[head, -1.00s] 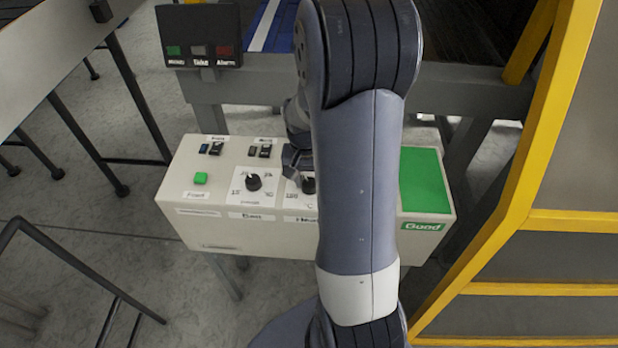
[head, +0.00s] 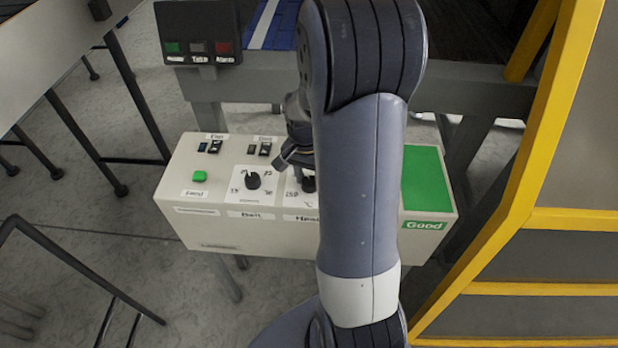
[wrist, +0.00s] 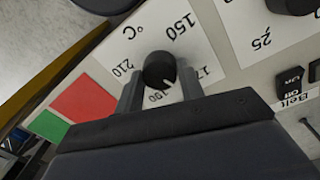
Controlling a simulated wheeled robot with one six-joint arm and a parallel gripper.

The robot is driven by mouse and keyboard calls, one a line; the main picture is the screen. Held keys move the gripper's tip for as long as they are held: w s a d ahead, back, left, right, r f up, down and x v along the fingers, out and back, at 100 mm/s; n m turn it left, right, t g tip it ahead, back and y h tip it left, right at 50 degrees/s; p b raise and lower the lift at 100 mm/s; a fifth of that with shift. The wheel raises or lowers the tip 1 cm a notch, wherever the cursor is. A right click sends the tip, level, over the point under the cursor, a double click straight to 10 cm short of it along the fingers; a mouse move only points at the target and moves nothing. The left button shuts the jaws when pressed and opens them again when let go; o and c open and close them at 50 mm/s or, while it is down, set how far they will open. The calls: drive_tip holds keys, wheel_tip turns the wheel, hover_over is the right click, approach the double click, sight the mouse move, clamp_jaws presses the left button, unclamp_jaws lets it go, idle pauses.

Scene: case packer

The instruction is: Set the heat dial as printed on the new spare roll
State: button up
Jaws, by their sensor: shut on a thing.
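The heat dial (head: 309,185) is a black knob on a white scale plate marked in °C, on the beige control box (head: 200,228). My arm hides part of it in the head view. In the wrist view the dial (wrist: 159,69) sits between the two fingers of my gripper (wrist: 160,88), which is shut on it. The scale shows 150, a partly covered 17-something, 190 and 210. The dial's white mark points at about 190. My gripper (head: 300,165) is tilted over the dial in the head view. No spare roll is in view.
The belt dial (head: 253,181) is just left of the heat dial. Switches (head: 215,147) and a green button (head: 200,177) are farther left. A green "Good" panel (head: 427,180) is on the right. A yellow frame (head: 505,245) stands at the right.

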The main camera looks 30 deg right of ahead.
sight(309, 178)
drive_tip(key=m+b, duration=0.1)
drive_tip(key=m, duration=0.5)
drive_tip(key=shift+d+m, duration=0.1)
drive_tip(key=shift+m, duration=0.2)
drive_tip(key=m+b, duration=0.1)
drive_tip(key=m, duration=0.4)
drive_tip(key=shift+m+y, duration=0.3)
drive_tip(key=o, duration=1)
drive_tip(key=r, duration=1.1)
drive_tip(key=shift+w+d, duration=0.15)
drive_tip(key=shift+w, duration=0.15)
drive_tip(key=shift+f, duration=0.15)
